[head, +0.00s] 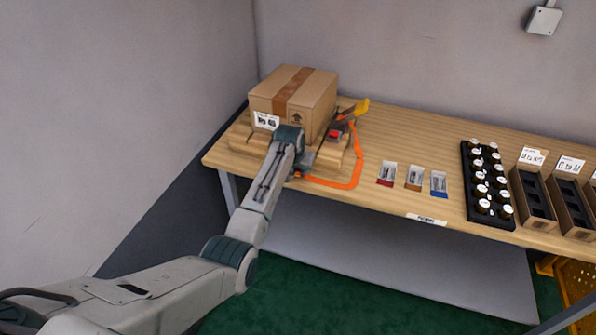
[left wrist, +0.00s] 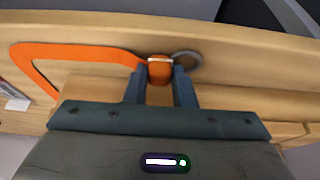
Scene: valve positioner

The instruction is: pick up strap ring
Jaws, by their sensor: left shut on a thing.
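The strap ring is a grey metal ring (left wrist: 186,60) at the end of an orange strap (head: 352,172). In the left wrist view the ring lies just beyond my left gripper's (left wrist: 159,76) fingertips, partly behind the right one. The gripper is shut on the orange strap end (left wrist: 159,71) beside the ring. The strap also loops to the left in that view (left wrist: 75,50). In the head view my left gripper (head: 300,172) is at the front of the pallet, and the ring cannot be made out. My right gripper is not in view.
A cardboard box (head: 294,94) sits on a wooden pallet (head: 247,139) on the table (head: 395,137). A red and yellow ratchet (head: 346,124) is at its right. Small labelled packets (head: 413,177), a black tray of bottles (head: 468,195) and cardboard bins (head: 533,200) stand farther right.

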